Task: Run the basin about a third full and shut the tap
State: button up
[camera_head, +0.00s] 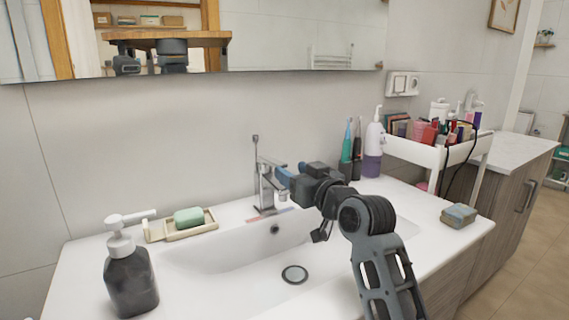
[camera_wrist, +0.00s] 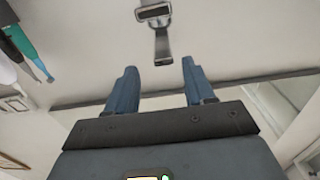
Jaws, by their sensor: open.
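The chrome tap (camera_head: 265,187) stands at the back of the white basin (camera_head: 225,256). No stream of water shows below its spout, which my gripper partly hides. The dark round drain (camera_head: 294,274) shows in the basin floor, and I see no standing water. My gripper (camera_head: 284,178) is at the right of the tap, near its upper part. In the wrist view my gripper (camera_wrist: 160,76) is open, its two blue fingers apart with nothing between them. The tap (camera_wrist: 155,14) with its flat lever shows just beyond the fingertips. Contact cannot be told.
A dark soap dispenser (camera_head: 131,280) stands at the front left, and a green soap bar (camera_head: 188,217) lies in a dish behind the basin. Toothbrushes (camera_head: 346,148) and a white-purple bottle (camera_head: 373,145) stand behind my arm. A sponge (camera_head: 459,215) lies at right. A mirror (camera_head: 290,35) hangs above.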

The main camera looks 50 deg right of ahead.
aim_at(284, 167)
jog(key=x, duration=0.5)
jog(key=shift+w+a, duration=0.1)
jog(key=shift+w, duration=0.35)
jog(key=shift+c, duration=0.3)
grip_shut()
